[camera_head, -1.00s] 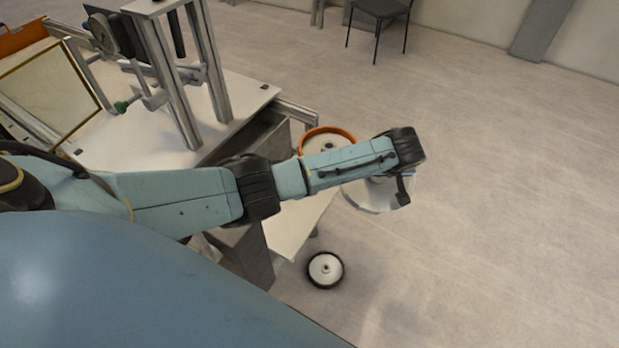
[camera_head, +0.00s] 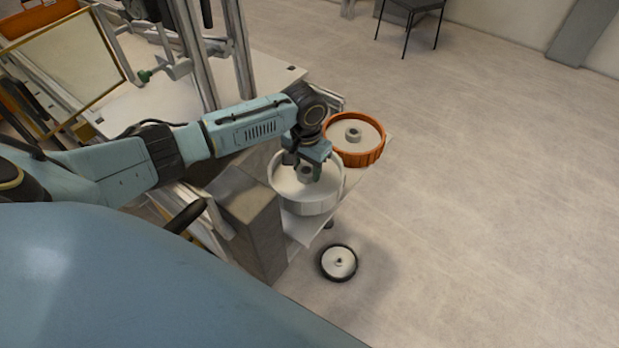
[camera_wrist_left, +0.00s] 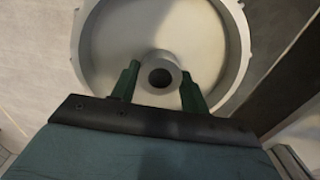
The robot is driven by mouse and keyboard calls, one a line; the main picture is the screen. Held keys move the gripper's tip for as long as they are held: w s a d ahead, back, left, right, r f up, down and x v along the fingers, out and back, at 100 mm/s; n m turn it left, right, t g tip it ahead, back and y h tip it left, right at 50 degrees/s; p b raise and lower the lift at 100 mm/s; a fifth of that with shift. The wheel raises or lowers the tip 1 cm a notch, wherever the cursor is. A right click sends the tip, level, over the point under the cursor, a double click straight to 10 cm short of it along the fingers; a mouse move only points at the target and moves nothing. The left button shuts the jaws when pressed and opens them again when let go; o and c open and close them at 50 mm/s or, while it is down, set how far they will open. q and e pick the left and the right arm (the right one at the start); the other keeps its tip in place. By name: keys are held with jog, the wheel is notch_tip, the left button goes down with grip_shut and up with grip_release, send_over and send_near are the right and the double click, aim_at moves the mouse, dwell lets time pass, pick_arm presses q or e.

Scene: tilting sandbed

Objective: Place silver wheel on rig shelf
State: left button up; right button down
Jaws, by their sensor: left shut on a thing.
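The silver wheel (camera_head: 308,203) is a pale grey disc with a raised rim and a central hub. It is at or just above the rig shelf (camera_head: 298,234), a light plate at the rig's side; I cannot tell whether it touches. My left gripper (camera_head: 306,172) is above the wheel and shut on its hub. In the left wrist view the green fingers (camera_wrist_left: 157,88) stand on both sides of the hub, and the wheel (camera_wrist_left: 112,45) fills the upper middle. My right gripper is not in view.
An orange-rimmed wheel (camera_head: 368,156) lies on the shelf's far part, close beside the silver wheel. A black-tyred wheel (camera_head: 338,262) is on the floor below. The rig's metal posts (camera_head: 196,60) stand to the left. A chair (camera_head: 410,12) is far back on open floor.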

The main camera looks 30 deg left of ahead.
pick_arm(q)
jog(key=shift+f, duration=2.55)
jog(key=o, duration=1)
jog(key=shift+o, duration=0.2)
notch_tip(320, 180, up, 12)
jog(key=shift+p, duration=0.4)
